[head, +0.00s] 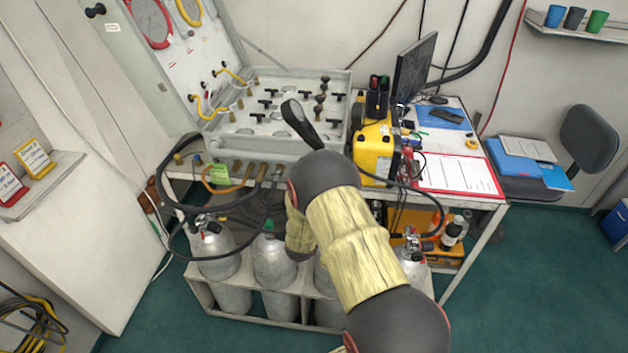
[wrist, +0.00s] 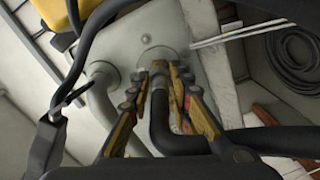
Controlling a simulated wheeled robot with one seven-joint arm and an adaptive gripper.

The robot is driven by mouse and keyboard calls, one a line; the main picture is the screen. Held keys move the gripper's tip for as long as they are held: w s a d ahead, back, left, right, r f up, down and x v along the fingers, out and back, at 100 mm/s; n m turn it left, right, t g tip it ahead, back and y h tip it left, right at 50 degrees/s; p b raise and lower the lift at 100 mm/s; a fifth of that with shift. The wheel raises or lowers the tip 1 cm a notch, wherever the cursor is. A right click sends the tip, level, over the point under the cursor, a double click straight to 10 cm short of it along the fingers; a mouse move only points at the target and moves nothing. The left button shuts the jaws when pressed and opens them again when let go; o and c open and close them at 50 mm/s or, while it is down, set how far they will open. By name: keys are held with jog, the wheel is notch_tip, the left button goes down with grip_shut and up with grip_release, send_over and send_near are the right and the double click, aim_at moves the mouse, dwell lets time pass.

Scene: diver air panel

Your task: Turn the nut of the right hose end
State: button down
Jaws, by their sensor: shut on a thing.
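The nut sits against a round fitting on the grey panel box (wrist: 122,38). The hose leaves the nut and bends to the right between my fingers. In the head view the panel box (head: 292,133) stands open on the bench, with hoses along its front edge. My arm hides my gripper and the held nut there.
In the head view a yellow case (head: 373,152) stands right of the panel. Several gas cylinders (head: 215,252) stand in a rack below. The green floor in front is clear.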

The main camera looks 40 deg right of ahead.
jog(key=shift+n+p, duration=0.65)
jog(key=shift+n, duration=1.55)
jog(key=c, duration=1.6)
grip_release()
jog(key=v, duration=1.2)
jog(key=shift+f, duration=0.1)
